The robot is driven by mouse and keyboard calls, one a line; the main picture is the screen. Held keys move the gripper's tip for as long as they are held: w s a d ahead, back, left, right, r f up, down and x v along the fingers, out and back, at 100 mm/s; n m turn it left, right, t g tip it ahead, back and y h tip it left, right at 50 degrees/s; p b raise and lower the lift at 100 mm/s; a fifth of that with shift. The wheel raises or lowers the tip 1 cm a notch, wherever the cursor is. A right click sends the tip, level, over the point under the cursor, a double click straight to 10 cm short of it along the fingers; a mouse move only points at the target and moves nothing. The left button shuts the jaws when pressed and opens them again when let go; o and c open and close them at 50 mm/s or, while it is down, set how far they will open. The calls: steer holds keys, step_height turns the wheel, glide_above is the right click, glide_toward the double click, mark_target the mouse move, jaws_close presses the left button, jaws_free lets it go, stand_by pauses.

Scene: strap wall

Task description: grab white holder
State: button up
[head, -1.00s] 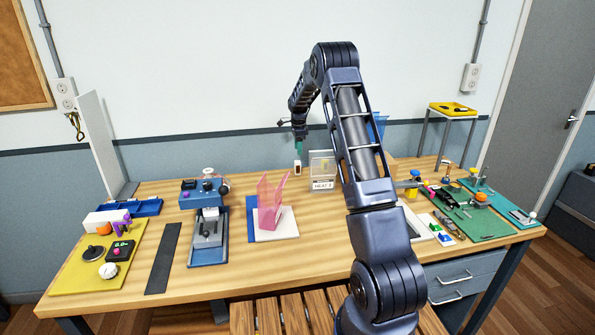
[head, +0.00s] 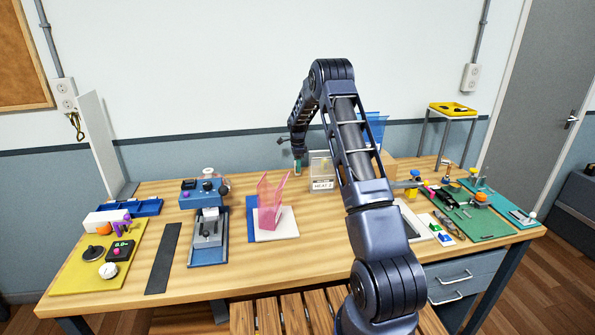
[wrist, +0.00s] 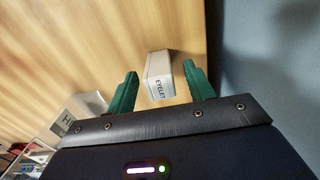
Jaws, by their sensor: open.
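The white holder (wrist: 159,75), a small pale block labelled "EYELET", stands on the wooden table near its back edge in the wrist view. My gripper (wrist: 162,84) is open, with its green fingers on either side of the holder. A gap shows between the holder and the left finger; the right finger is close to it, and I cannot tell whether it touches. In the head view my gripper (head: 297,166) is low over the back of the table and mostly hides the holder.
A clear box labelled "HEAT 2" (head: 322,172) stands just right of my gripper. A pink translucent holder (head: 270,205) stands in front on a white plate. The wall (wrist: 265,60) is close behind. Bare table lies left of the gripper.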

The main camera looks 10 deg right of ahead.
steer(key=shift+f, duration=1.55)
steer(key=c, duration=1.1)
steer(key=shift+r, duration=0.15)
